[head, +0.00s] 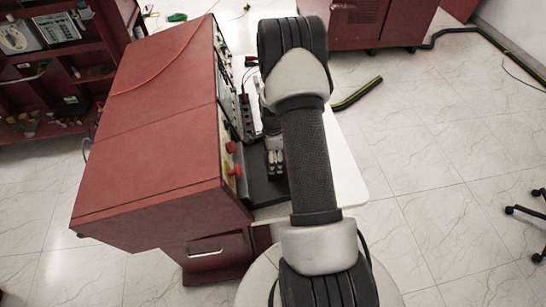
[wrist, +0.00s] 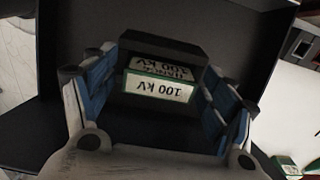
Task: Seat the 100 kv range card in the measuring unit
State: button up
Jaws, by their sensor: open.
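The 100 kV range card (wrist: 160,87) is a dark block with white, green-edged labels reading 100 KV, upside down in the wrist view. My gripper (wrist: 163,78) is open, with a blue-padded finger on each side of the card. I cannot tell whether either pad touches it. The card is against a dark, walled surface (wrist: 260,35); I cannot tell whether this is the measuring unit or whether the card is seated in anything. In the head view my gripper (head: 275,163) is low beside the red console, partly hidden by my arm, and the card cannot be made out.
A red console (head: 160,130) with red knobs stands left of my arm. A white tabletop (head: 345,175) extends to the right, with free floor beyond. A green-and-white item (wrist: 285,165) lies at the wrist view's lower right. Red shelves (head: 60,80) stand at far left.

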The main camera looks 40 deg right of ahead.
jog(key=shift+r, duration=0.1)
jog(key=a+r+n+t+p, duration=0.1)
jog(key=a+r+n, duration=0.25)
jog(key=r, duration=0.85)
jog(key=a+r+n+p, duration=0.2)
jog(key=a+r, duration=0.2)
jog(key=r, duration=0.8)
jog(key=s+a+r+n+t, duration=0.2)
jog(key=s+a+r+n, duration=0.95)
jog(key=a+r, duration=0.3)
jog(key=s+a+n+t, duration=0.1)
jog(key=s+a+n, duration=0.4)
jog(key=s+n, duration=0.2)
jog(key=shift+s+t, duration=0.3)
jog(key=shift+s, duration=0.55)
jog(key=shift+f+b, duration=0.1)
jog(key=shift+b, duration=0.2)
